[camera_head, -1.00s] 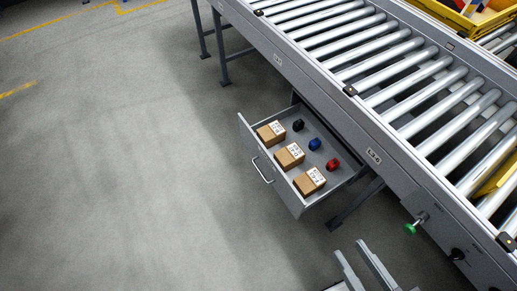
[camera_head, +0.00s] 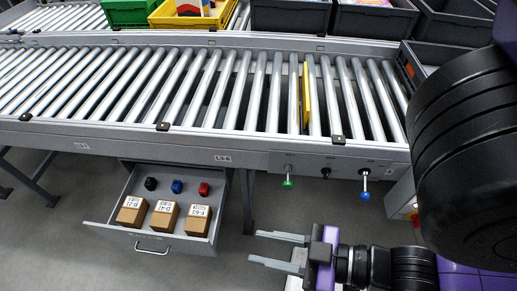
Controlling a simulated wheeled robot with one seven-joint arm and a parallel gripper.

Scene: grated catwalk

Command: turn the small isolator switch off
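A control strip on the conveyor's side carries a green-knobbed lever (camera_head: 287,183), a small black rotary knob (camera_head: 326,172) and a blue-knobbed lever (camera_head: 364,195). A red and yellow control (camera_head: 414,217) shows at the right, partly hidden by my arm. I cannot tell for sure which of these is the small isolator switch, and the switch positions are too small to read. My gripper (camera_head: 254,247) is open and empty, its two grey fingers pointing left. It is below the control strip in the picture, apart from all the controls.
The roller conveyor (camera_head: 150,139) has a yellow bar (camera_head: 307,98) standing among its rollers. An open drawer (camera_head: 118,232) below it holds several boxes and small coloured items, left of my gripper. A green crate (camera_head: 130,13) and dark crates (camera_head: 291,18) stand behind. Open floor lies at the lower left.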

